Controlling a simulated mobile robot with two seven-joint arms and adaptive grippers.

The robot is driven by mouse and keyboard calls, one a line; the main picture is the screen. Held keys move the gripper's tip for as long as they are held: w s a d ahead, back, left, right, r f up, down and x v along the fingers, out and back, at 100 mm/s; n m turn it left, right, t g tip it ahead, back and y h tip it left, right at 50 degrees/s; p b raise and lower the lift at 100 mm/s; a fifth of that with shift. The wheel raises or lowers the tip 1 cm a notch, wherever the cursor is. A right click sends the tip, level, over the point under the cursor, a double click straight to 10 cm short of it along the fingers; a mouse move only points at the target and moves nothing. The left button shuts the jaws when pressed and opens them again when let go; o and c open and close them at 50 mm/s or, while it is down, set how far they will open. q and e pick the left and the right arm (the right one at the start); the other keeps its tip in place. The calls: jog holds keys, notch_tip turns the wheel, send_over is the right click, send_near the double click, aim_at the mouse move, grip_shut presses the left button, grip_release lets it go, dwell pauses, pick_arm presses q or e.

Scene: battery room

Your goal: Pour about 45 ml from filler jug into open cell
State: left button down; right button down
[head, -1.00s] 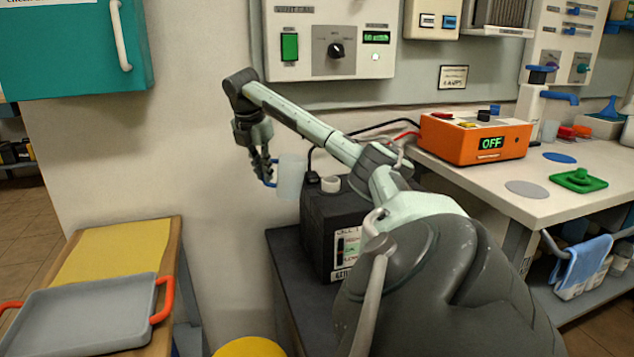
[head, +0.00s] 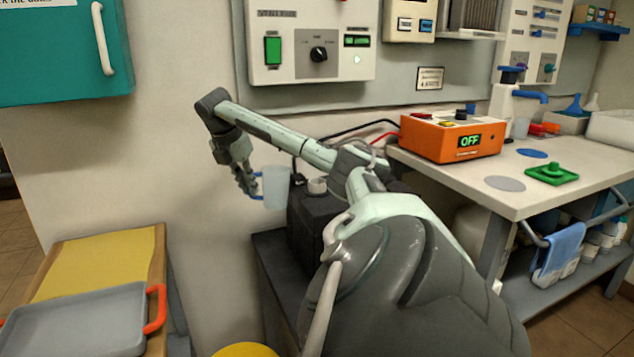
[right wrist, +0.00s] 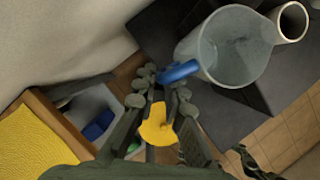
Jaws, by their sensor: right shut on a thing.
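The filler jug (head: 276,188) is a translucent, pale cup with a blue handle (right wrist: 180,72). My right gripper (head: 249,186) is shut on that handle and holds the jug up, roughly upright. The right wrist view shows into the jug (right wrist: 236,45), with clear liquid inside. The dark battery block (head: 304,222) stands just right of the jug in the head view. Its open cell is a pale round neck (head: 317,186) on top, also seen beside the jug's rim in the right wrist view (right wrist: 291,22). My arm hides much of the battery. My left gripper is not in view.
The battery stands on a dark stand (head: 270,255) against the wall. An orange charger (head: 452,138) reading OFF sits on the right bench (head: 455,180), with cables running to the battery. A grey tray (head: 75,318) with red-orange handles lies at lower left.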

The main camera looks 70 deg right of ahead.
jog(key=shift+r, duration=2.5)
